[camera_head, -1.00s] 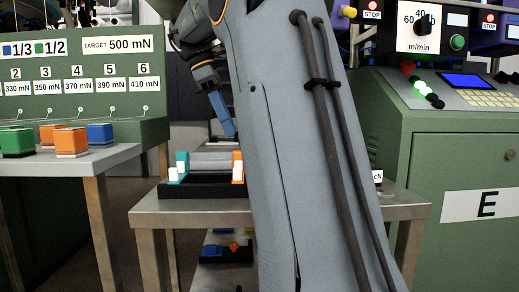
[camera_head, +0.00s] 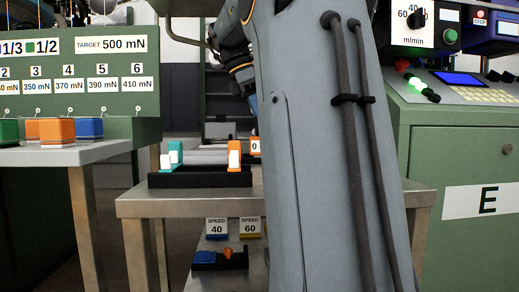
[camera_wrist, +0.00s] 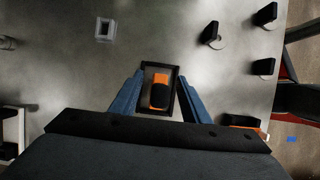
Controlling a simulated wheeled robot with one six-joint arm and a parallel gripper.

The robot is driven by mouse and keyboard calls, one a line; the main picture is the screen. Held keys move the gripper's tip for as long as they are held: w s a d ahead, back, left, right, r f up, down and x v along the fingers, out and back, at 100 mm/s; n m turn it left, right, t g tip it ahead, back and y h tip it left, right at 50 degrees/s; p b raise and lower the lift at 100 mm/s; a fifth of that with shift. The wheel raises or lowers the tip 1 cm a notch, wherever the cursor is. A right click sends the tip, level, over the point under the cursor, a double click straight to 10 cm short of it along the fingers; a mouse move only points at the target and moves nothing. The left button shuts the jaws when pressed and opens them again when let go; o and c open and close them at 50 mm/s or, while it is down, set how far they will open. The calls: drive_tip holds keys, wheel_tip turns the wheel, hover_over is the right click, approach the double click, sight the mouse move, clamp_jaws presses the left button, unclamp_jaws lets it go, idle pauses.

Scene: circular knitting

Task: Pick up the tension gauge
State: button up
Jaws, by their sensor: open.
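An orange and black block (camera_wrist: 159,91), which looks like the tension gauge, lies inside a black rectangular frame (camera_wrist: 174,69) on a grey surface in the wrist view. My gripper (camera_wrist: 160,79) is open, with one blue finger on each side of the frame. The fingers look apart from the block, and their height above it cannot be told. In the head view my arm hides the gripper and the gauge.
In the wrist view, a small square ring (camera_wrist: 105,30) and black upright pieces (camera_wrist: 211,32) stand around. In the head view, a metal table (camera_head: 185,206) carries a black rack (camera_head: 200,179) with teal and orange holders. A green machine (camera_head: 455,160) stands right.

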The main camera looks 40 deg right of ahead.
drive_tip(key=shift+s+d+f, duration=0.15)
drive_tip(key=shift+f, duration=0.3)
drive_tip(key=c, duration=1)
drive_tip(key=shift+r, duration=0.15)
